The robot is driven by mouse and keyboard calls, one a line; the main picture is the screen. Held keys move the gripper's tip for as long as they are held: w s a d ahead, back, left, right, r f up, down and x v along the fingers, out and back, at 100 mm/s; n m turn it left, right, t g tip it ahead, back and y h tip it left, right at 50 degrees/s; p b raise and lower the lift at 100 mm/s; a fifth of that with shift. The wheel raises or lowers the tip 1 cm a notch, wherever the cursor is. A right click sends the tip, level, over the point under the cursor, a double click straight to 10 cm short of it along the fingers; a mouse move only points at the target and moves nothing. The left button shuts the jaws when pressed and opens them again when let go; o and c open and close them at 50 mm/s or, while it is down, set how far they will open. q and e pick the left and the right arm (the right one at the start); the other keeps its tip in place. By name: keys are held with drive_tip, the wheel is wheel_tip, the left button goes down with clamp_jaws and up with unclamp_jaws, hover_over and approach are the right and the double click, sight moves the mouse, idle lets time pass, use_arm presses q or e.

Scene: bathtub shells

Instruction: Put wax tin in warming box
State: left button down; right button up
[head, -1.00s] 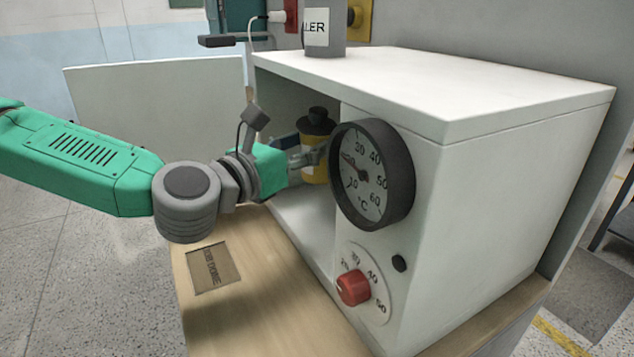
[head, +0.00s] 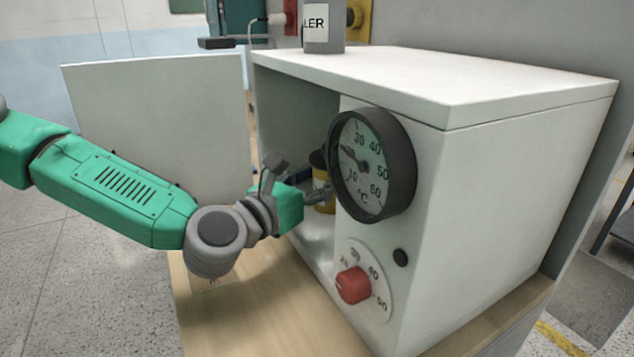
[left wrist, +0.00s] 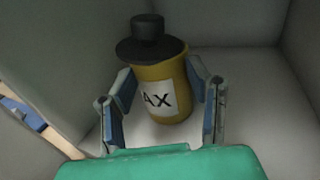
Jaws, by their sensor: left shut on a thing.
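The wax tin is yellow with a black lid and a white label reading "AX" in the left wrist view (left wrist: 163,95). In the head view the tin (head: 325,204) shows only partly, behind the dial and my gripper. It is inside the white warming box (head: 470,85), upright and at or close to the floor; I cannot tell if it touches. My left gripper (left wrist: 163,108) has its fingers on both sides of the tin and is shut on it. In the head view the left gripper (head: 318,196) reaches in through the open front. My right gripper is not in view.
The box door (head: 155,125) stands open at the left. A round temperature dial (head: 372,165) and a red knob (head: 353,285) are on the box front. A grey labelled container (head: 322,30) stands on top. The wooden bench (head: 260,310) is clear in front.

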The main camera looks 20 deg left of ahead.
use_arm(q)
drive_tip(key=shift+d+r, duration=0.1)
drive_tip(key=shift+d, duration=0.2)
drive_tip(key=c, duration=0.8)
unclamp_jaws()
drive_tip(key=shift+o, duration=0.2)
drive_tip(key=shift+a, duration=0.1)
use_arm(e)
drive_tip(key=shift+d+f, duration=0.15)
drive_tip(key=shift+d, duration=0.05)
use_arm(q)
drive_tip(key=shift+a, duration=0.15)
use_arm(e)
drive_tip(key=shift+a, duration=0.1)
